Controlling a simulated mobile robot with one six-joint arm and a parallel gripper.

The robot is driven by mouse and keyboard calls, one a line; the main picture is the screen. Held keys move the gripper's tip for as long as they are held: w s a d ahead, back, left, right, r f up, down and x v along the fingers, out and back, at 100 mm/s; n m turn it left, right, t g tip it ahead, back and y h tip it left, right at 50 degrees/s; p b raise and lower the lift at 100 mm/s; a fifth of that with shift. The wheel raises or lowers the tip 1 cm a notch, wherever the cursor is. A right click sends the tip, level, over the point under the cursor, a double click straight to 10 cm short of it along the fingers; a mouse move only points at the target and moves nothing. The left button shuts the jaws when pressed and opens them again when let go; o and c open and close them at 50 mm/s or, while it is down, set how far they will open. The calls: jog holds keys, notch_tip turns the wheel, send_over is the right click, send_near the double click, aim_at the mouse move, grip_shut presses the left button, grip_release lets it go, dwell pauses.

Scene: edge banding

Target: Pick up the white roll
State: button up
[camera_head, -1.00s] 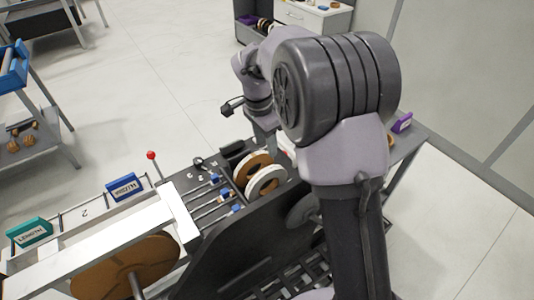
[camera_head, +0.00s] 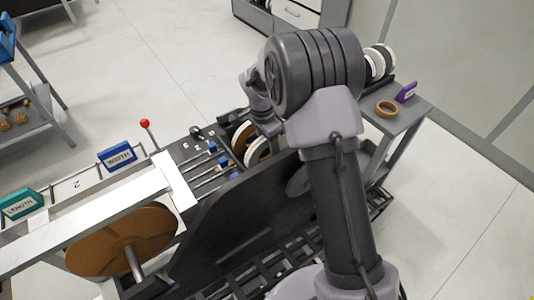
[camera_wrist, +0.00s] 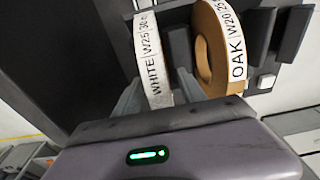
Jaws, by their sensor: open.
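The white roll (camera_wrist: 153,62), its rim marked WHITE and W25, stands on edge in the wrist view. A brown roll (camera_wrist: 214,50) marked OAK stands just to its right. My gripper (camera_wrist: 160,92) is open, with one finger on each side of the white roll's lower part. I cannot tell whether the fingers touch it. In the head view, the white roll (camera_head: 257,151) stands beside the brown roll (camera_head: 241,137) in the machine's dark rack, partly covered by my arm. My gripper's fingers are hidden there.
The edge-banding machine carries a large brown roll (camera_head: 122,240), a red-knobbed lever (camera_head: 145,124), and blue WIDTH (camera_head: 117,155) and teal LENGTH (camera_head: 19,203) signs. A side table at right holds a brown ring (camera_head: 386,109), a purple sign (camera_head: 406,92) and white-and-black rolls (camera_head: 380,62).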

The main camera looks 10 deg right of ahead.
grip_shut()
dwell(1.3)
